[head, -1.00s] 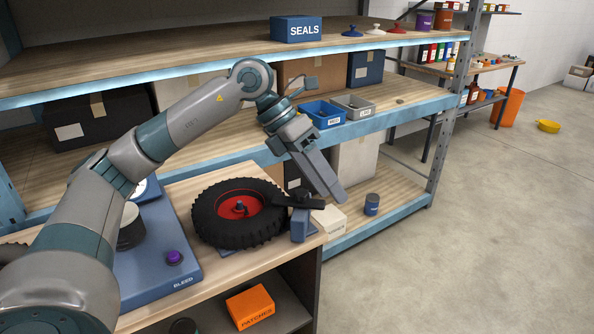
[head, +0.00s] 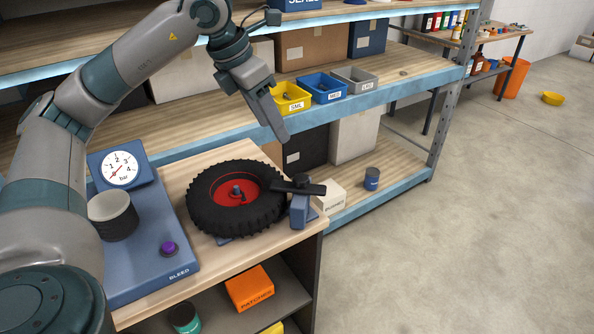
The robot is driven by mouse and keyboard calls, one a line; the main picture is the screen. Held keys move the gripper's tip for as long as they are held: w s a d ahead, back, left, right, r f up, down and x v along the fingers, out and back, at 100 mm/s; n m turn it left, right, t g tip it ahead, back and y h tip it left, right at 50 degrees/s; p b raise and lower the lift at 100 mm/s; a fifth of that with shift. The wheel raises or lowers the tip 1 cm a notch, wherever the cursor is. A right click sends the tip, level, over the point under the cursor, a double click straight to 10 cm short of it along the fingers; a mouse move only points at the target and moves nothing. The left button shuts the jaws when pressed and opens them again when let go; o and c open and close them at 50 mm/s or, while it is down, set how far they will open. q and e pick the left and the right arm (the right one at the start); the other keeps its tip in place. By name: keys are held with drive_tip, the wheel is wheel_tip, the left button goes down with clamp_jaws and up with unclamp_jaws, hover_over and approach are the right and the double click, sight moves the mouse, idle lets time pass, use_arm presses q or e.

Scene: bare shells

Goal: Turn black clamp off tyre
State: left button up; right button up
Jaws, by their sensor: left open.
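The black tyre (head: 264,218) with a red hub (head: 222,192) lies flat on the wooden bench. The black clamp (head: 299,187) is a short bar on a blue post (head: 300,211) at the tyre's right side, and its left end reaches over the tyre's edge. My left gripper (head: 279,128) is in the air above and behind the tyre, pointing down to the right, apart from the clamp. Its fingers overlap in this view, but it is open and holds nothing visible. My right gripper is not in view.
A blue bleed unit (head: 140,262) with a gauge (head: 122,168) and purple button (head: 168,248) stands left of the tyre. Yellow (head: 291,106), blue (head: 327,96) and grey bins sit on the shelf behind. An orange box (head: 249,289) lies under the bench.

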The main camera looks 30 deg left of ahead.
sight(300, 178)
use_arm(q)
drive_tip(key=p+x, duration=0.5)
drive_tip(key=x, duration=1.1)
drive_tip(key=shift+w+f, duration=0.25)
drive_tip(key=shift+f, duration=0.05)
clamp_jaws()
